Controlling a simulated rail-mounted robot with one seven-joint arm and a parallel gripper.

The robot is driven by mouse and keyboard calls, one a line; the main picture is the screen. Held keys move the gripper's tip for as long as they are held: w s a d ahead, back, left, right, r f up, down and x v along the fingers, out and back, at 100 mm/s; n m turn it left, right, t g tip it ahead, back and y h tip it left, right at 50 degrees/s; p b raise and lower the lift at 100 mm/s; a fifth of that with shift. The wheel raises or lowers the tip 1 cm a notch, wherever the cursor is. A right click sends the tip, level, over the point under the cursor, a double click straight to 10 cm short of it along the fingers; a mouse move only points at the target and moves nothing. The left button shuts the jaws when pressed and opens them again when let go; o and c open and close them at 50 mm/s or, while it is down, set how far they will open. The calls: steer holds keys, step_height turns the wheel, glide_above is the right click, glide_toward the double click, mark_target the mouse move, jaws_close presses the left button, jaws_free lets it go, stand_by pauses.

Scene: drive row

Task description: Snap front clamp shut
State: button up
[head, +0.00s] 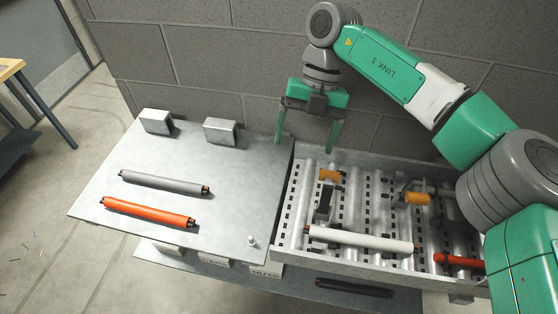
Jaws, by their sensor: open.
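Two clamps with orange grips show on the slotted metal bed in the head view. One has its orange grip (329,175) near the bed's back left, with a dark arm below it. The other has its orange grip (417,198) farther right, beside my arm. I cannot tell which is the front clamp, or whether either is fully shut. My gripper (305,143) is open and empty, pointing down behind the bed's back left corner. It is apart from both clamps, nearer the left one.
A white roller (360,240) lies across the bed (284,238). A red roller (458,261) lies at its right, partly hidden by my arm. The table (232,178) at left holds a grey roller (165,182), an orange roller (149,212) and two metal blocks. A brick wall stands behind.

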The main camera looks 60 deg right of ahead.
mark_target(326, 192)
steer(key=s+d+m+g, duration=0.1)
steer(key=s+d, duration=0.3)
steer(key=s, duration=0.1)
steer(key=x, duration=0.8)
steer(key=shift+s+d, duration=0.15)
steer(key=shift+d, duration=0.05)
